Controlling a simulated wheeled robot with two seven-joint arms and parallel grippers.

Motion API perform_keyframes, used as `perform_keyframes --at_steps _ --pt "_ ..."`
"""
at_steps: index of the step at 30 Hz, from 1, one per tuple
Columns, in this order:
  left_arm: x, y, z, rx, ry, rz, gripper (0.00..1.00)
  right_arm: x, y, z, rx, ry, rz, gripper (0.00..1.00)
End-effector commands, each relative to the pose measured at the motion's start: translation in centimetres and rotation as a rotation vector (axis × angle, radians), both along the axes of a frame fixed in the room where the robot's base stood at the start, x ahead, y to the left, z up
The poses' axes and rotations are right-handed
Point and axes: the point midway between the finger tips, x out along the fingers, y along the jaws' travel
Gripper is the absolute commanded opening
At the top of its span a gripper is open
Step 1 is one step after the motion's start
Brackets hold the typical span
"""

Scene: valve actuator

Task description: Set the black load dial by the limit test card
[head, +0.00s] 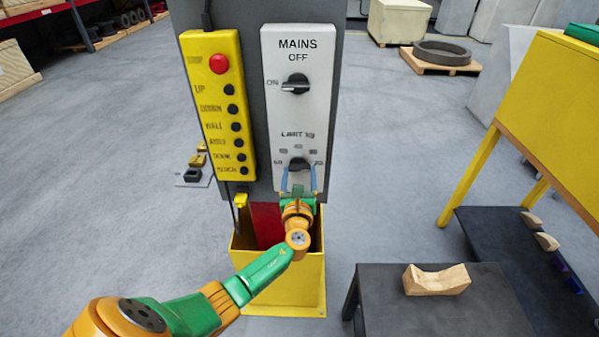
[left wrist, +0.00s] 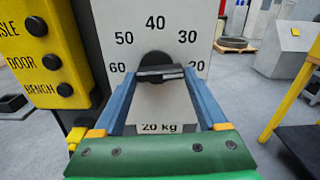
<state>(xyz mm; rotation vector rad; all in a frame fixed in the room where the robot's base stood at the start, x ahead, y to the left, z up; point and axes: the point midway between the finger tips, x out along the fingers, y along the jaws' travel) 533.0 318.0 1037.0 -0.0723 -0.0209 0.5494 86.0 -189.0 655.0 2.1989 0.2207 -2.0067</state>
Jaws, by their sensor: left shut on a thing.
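The black load dial (head: 299,163) sits low on the white panel under the "LIMIT" lettering. In the left wrist view the dial (left wrist: 153,60) has its raised bar lying nearly level, between the 60 side and the right side of the scale. My left gripper (head: 298,178) reaches up from below, its two blue fingers shut on the ends of that bar. A label reading "20 kg" (left wrist: 160,128) shows below the dial, partly behind the gripper body; I cannot tell whether it is the test card. The scale reads 60, 50, 40, 30; the right finger hides part of it.
The MAINS switch (head: 296,84) is above the dial. A yellow button box (head: 245,150) hangs close on the left. A yellow bin (head: 311,268) stands below. A dark table (head: 390,310) with a wooden block (head: 436,280) is at front right.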

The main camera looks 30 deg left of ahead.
Motion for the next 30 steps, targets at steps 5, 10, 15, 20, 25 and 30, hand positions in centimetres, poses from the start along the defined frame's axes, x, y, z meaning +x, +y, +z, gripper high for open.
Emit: perform_keyframes --at_steps 5,10,15,20,25,30 --pt "0.06 0.09 0.36 0.053 0.024 0.002 0.19 0.0 -0.02 0.36 0.0 0.0 0.0 0.5" --pt "0.05 0.09 0.28 0.075 0.038 0.002 0.19 0.01 -0.02 0.42 0.0 0.0 0.0 0.5" --pt "0.03 0.08 0.21 0.082 0.043 0.001 0.19 0.01 -0.03 0.42 -0.001 0.0 0.0 0.5" --pt "0.02 0.08 0.16 0.081 0.044 0.001 0.19 0.01 -0.03 0.41 -0.001 0.0 0.0 0.5" --pt "0.01 0.08 0.11 0.08 0.045 0.001 0.91 0.01 -0.04 0.41 -0.001 0.0 0.0 0.5" --pt "-0.01 0.05 0.01 0.079 0.046 0.001 1.0 0.01 -0.03 0.4 -0.001 0.0 0.0 0.5"
